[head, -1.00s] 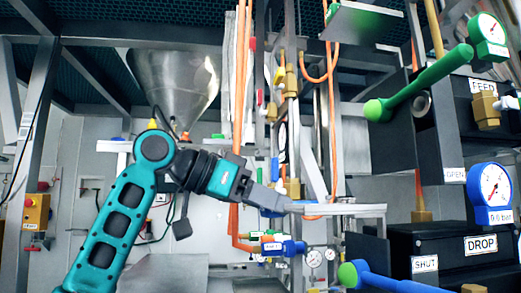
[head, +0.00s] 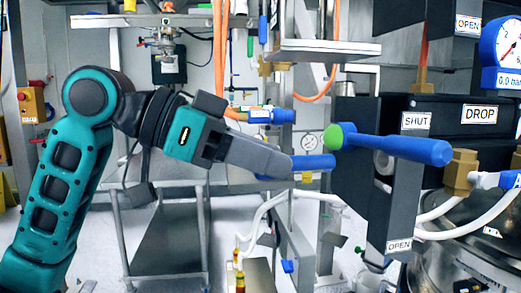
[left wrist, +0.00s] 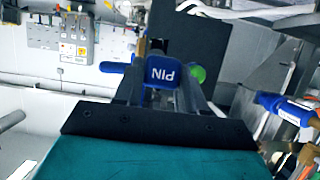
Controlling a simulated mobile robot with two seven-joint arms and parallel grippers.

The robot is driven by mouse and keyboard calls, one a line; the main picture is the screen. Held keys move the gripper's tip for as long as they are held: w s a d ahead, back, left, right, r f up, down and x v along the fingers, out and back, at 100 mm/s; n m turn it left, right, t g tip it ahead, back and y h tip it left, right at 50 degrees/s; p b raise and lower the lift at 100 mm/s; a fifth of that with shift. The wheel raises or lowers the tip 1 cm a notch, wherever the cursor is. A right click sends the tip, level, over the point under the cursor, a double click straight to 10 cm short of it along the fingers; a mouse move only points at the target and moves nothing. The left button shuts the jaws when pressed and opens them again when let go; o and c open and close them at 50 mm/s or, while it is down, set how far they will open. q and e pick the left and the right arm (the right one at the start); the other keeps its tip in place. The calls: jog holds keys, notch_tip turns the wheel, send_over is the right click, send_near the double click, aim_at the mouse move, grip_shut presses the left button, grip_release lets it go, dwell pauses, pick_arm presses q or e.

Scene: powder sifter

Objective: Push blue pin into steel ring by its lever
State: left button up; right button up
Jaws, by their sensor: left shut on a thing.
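My left gripper (head: 286,163) is shut on the blue pin (head: 318,162) in the middle of the head view. In the left wrist view the pin's blue face (left wrist: 161,71), marked PIN upside down, shows between the fingers. The blue lever (head: 400,149) with a green end (head: 337,136) stands out level just right of and above the gripper, by a SHUT label. I cannot make out the steel ring. My right gripper is not in view.
A dark plate (head: 399,195) with SHUT and OPEN labels stands right of the gripper. A steel shelf (head: 330,50) hangs above. White hoses (head: 455,228) run at lower right.

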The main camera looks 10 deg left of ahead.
pick_arm(q)
jog(key=shift+d+r+p, duration=0.1)
jog(key=shift+p, duration=0.4)
jog(key=shift+w+d, duration=0.15)
jog(key=shift+d, duration=0.15)
jog(key=d+p, duration=0.1)
jog(key=w+d, duration=0.1)
jog(key=d, duration=0.1)
jog(key=shift+p, duration=0.4)
jog(key=shift+w+d+p, duration=0.3)
jog(key=shift+d, duration=0.55)
jog(key=shift+p, duration=0.9)
jog(key=shift+w+d, duration=0.25)
jog(key=shift+d, duration=0.6)
jog(key=shift+w+d, duration=0.3)
jog(key=shift+d, duration=0.5)
jog(key=shift+w+d, duration=0.25)
jog(key=shift+d, duration=0.6)
